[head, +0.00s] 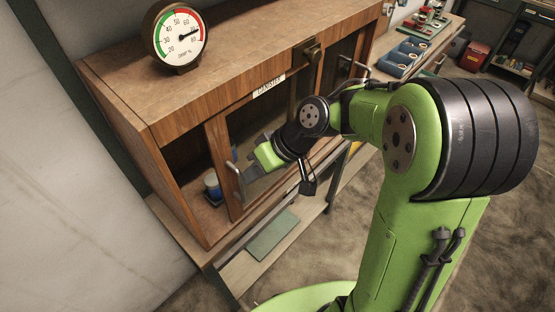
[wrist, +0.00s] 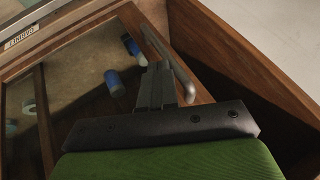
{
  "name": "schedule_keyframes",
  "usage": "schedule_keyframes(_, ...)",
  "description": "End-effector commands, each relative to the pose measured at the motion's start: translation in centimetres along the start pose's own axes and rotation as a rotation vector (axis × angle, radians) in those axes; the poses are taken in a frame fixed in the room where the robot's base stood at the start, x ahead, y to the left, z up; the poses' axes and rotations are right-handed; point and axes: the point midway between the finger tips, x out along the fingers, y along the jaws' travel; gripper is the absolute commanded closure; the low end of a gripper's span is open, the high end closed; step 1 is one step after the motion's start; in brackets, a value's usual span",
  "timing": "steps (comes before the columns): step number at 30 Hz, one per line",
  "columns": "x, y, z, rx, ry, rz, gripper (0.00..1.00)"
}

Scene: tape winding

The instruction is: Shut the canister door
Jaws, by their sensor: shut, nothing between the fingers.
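A wooden cabinet (head: 150,172) with a small label on its front stands at the left in the head view. Its glazed, wood-framed door (head: 219,158) leaves a dark opening at the cabinet's left end. A metal bar handle (head: 235,182) sits on the door's left stile; it also shows in the wrist view (wrist: 178,66). My gripper (head: 246,172) is shut and empty in front of the door, close beside the handle. In the wrist view its fingers (wrist: 158,76) overlap the handle's near side; I cannot tell whether they touch. The door's lower right is hidden behind my arm.
A blue-and-white container (head: 212,187) stands inside the cabinet. A dial gauge (head: 178,36) stands on top. A green mat (head: 272,235) lies on the ledge below. A workbench with blue bins (head: 405,55) is beyond, at upper right.

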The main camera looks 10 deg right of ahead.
Motion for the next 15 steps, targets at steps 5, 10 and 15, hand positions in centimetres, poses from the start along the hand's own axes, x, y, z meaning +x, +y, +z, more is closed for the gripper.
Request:
schedule_keyframes(5,1.9,-4.1,0.9,-0.006,-0.001,-0.001,1.0)
schedule_keyframes(10,3.0,-6.8,1.4,-0.002,-0.001,0.0,1.0)
schedule_keyframes(15,3.5,-8.1,1.6,0.0,0.0,0.0,1.0)
